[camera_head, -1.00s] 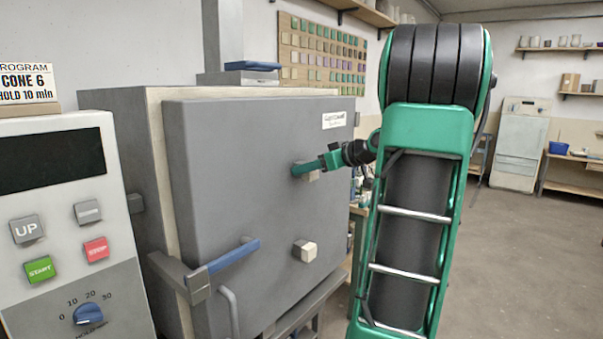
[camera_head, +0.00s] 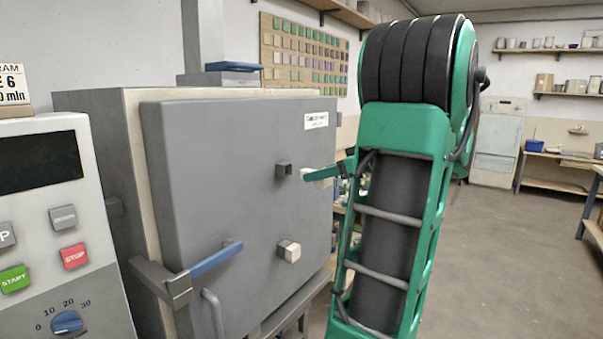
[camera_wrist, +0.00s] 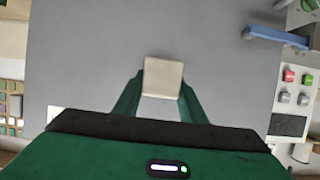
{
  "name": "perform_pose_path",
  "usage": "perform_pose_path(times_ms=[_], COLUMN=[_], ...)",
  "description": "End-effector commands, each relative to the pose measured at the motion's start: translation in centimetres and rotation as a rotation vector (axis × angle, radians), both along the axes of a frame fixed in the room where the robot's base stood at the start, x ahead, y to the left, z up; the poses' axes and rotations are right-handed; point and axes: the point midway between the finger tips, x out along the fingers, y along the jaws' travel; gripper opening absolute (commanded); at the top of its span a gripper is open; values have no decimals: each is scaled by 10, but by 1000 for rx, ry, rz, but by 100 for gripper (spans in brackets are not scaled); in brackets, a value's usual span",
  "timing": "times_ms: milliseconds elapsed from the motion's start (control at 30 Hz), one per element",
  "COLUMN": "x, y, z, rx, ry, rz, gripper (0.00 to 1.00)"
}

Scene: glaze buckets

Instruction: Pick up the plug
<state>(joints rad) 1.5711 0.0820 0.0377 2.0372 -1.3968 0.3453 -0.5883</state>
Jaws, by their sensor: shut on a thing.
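My gripper (camera_head: 320,176) is shut on a pale, block-shaped plug (camera_head: 306,171), a little in front of the grey kiln door (camera_head: 225,150). In the wrist view the plug (camera_wrist: 163,77) sits between the two green fingers (camera_wrist: 160,88), with the grey door behind it. A dark square peephole collar (camera_head: 284,170) on the door stands open, apart from the held plug and to its left. A second pale plug (camera_head: 289,251) sits lower on the door. The fingers hide part of the held plug.
A blue-handled latch (camera_head: 215,259) sticks out at the door's lower left. The control panel (camera_head: 60,215) stands at the left. Shelves and a workbench (camera_head: 550,158) line the back right. The floor to the right is open.

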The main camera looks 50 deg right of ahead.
Motion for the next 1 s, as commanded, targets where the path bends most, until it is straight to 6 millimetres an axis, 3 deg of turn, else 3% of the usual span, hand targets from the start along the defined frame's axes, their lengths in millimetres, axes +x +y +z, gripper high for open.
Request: perform_pose_path(times_ms=[300,1000], x=[-49,-70], y=[-5,-6], z=[0,0], rx=[0,1], ry=[0,-2], rz=[-2,1], gripper=[13,13])
